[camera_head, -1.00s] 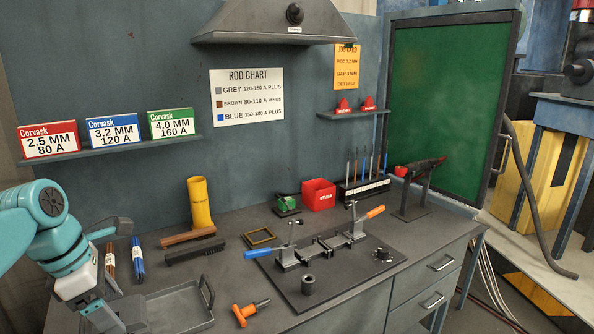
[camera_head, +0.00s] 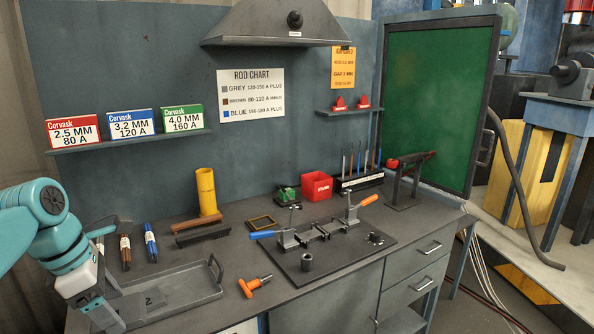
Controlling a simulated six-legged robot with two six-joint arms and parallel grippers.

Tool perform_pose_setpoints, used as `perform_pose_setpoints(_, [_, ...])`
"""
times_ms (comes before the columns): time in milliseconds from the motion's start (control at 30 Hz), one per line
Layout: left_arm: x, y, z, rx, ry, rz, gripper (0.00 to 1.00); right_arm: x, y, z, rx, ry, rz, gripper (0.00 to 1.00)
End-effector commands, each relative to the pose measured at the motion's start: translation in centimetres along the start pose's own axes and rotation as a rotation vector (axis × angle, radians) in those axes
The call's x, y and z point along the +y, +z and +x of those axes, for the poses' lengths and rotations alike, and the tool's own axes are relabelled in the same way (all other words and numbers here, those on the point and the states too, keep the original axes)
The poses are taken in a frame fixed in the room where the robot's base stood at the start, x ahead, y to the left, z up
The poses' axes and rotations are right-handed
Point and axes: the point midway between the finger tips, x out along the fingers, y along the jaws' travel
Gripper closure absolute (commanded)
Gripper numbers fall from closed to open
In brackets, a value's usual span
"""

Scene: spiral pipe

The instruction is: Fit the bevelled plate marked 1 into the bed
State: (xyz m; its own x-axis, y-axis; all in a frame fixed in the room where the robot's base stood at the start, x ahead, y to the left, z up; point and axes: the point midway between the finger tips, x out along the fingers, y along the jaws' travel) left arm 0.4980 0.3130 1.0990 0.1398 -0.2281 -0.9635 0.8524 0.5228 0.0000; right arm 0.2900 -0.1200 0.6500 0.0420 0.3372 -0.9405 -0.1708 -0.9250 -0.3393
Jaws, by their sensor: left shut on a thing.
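My left gripper (camera_head: 108,318) is low at the left, beside the left end of the grey tray (camera_head: 212,294). It is shut on a dark grey piece, apparently a bevelled plate, mostly hidden by the fingers and the frame edge; no number can be read on it. A plate marked 2 (camera_head: 150,301) lies in the tray. The bed (camera_head: 322,232) sits on a black board (camera_head: 345,254), between two clamps with a blue handle (camera_head: 265,235) and an orange handle (camera_head: 368,200). The bed is well to the right of my left gripper. My right gripper is out of view.
An orange-handled tool (camera_head: 253,286) lies between tray and board. A dark cylinder (camera_head: 307,262) stands on the board. Rod bundles (camera_head: 151,243), a brush (camera_head: 202,236) and a yellow tube (camera_head: 207,190) are behind the tray. A small frame (camera_head: 261,223) lies behind the blue handle.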

Motion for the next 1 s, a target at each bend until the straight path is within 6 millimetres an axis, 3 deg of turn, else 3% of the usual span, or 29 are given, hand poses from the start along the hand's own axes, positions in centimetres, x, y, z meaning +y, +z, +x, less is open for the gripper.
perform_pose_setpoints(167, [0.0,0.4,-0.1,-0.002,0.000,0.007,0.90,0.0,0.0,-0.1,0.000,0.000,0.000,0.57])
perform_pose_setpoints(467, [-1.3,2.9,4.3,-0.001,-0.028,0.098,0.90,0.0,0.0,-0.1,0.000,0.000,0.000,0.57])
perform_pose_setpoints(567, [-2.1,3.4,6.8,0.001,-0.048,0.159,0.90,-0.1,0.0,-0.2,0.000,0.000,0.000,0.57])
perform_pose_setpoints(767, [-4.4,4.3,12.8,0.000,-0.135,0.472,0.90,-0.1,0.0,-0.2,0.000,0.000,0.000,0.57])
perform_pose_setpoints(1000, [-7.6,3.9,19.2,-0.001,-0.295,1.033,0.90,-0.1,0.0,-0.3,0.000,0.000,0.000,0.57])
